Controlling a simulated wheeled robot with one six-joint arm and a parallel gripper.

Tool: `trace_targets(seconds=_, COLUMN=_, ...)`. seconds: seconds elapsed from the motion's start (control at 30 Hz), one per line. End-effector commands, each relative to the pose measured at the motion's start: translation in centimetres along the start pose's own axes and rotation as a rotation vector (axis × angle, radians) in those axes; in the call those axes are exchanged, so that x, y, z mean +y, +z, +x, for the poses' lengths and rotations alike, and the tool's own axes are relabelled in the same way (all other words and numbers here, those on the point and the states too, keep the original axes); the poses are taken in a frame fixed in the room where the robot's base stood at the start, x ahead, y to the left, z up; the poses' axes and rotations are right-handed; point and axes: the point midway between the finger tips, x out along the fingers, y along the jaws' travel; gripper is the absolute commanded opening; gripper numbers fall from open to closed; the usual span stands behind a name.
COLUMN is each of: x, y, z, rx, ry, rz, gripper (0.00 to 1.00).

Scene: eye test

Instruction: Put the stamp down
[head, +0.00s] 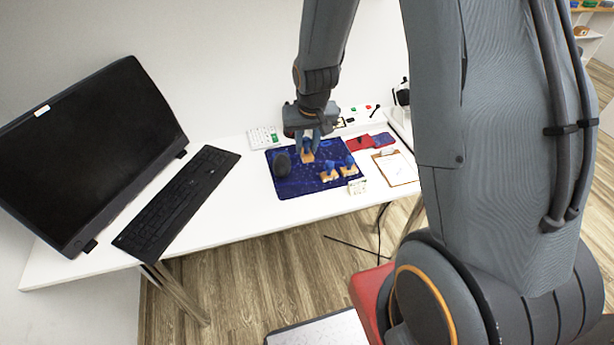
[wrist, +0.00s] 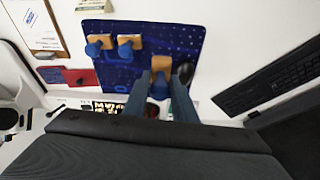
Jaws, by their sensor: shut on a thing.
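My gripper (head: 309,143) is over the far part of the dark blue mat (head: 297,186) and shut on a stamp (head: 307,157). The held stamp has a wooden base, which shows between my fingers in the wrist view (wrist: 161,64). Two other stamps with wooden bases and blue knobs, one on the left (head: 328,174) and one on the right (head: 348,168), stand on the mat, nearer the front edge and apart from my gripper.
A dark mouse (head: 282,165) is on the mat just left of the held stamp. A keyboard (head: 180,200) and monitor (head: 95,150) are farther left. A calculator (head: 262,138) is behind the mat. A red notebook (head: 358,143) and clipboard (head: 396,168) lie right. The mat's front left is bare.

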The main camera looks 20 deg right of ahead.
Motion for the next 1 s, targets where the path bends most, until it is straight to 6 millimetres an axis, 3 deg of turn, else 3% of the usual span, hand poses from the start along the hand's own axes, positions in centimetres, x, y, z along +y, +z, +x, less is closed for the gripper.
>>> trace_targets(seconds=0.37, x=0.1, y=2.1, z=6.0, rx=0.002, ry=-0.004, rz=-0.026, gripper=0.1)
trace_targets(seconds=0.73, x=0.2, y=2.4, z=7.0, rx=0.002, ry=-0.003, rz=-0.023, gripper=0.1)
trace_targets(seconds=1.0, x=0.2, y=3.0, z=9.4, rx=0.003, ry=-0.003, rz=-0.023, gripper=0.1)
